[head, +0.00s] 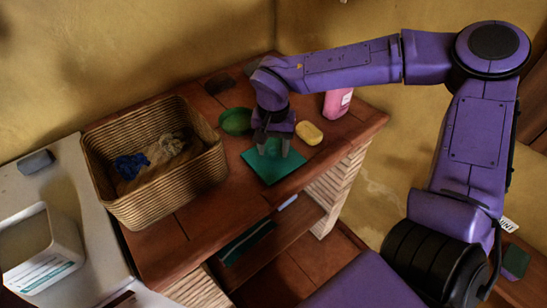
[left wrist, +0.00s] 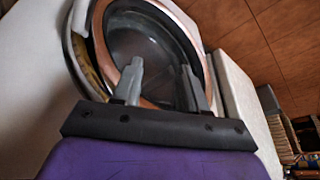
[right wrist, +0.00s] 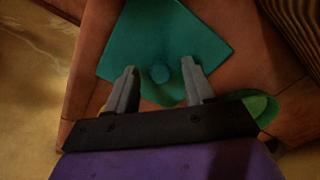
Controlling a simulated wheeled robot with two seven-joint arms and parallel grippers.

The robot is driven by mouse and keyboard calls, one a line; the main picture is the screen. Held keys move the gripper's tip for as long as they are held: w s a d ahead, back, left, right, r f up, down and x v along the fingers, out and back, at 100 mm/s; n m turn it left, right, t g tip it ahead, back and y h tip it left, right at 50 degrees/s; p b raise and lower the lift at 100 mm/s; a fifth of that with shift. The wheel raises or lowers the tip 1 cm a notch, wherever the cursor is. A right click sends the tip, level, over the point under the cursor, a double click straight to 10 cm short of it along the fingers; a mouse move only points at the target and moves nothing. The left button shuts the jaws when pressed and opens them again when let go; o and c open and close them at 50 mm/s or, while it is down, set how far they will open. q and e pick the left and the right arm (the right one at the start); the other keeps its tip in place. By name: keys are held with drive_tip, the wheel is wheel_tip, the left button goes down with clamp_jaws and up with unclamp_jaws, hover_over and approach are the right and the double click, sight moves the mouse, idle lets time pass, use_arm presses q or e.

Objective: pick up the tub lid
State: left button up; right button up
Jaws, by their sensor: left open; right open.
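The tub lid is a flat teal square (head: 274,164) on the red-brown counter. My right gripper (head: 273,151) points down over the lid. Whether the fingertips touch the lid is not clear. My left gripper (left wrist: 168,82) is open and empty, before a round glass washer door (left wrist: 150,45).
A green bowl (head: 235,121) and a yellow sponge or soap (head: 309,133) lie close to the right gripper. A pink bottle (head: 338,103) stands behind. A wicker basket (head: 205,175) with cloths is at left. The counter's front edge is near the lid.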

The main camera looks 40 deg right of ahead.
sight(273, 151)
clamp_jaws()
drive_tip(key=shift+r, duration=0.15)
drive_tip(key=shift+r, duration=0.35)
drive_tip(key=r, duration=0.3)
drive_tip(key=shift+s+a, duration=0.2)
drive_tip(key=shift+a, duration=0.05)
drive_tip(key=s+a+r+b, duration=0.1)
drive_tip(key=s+a+r, duration=0.7)
drive_tip(key=s+r, duration=0.1)
drive_tip(key=shift+s, duration=0.8)
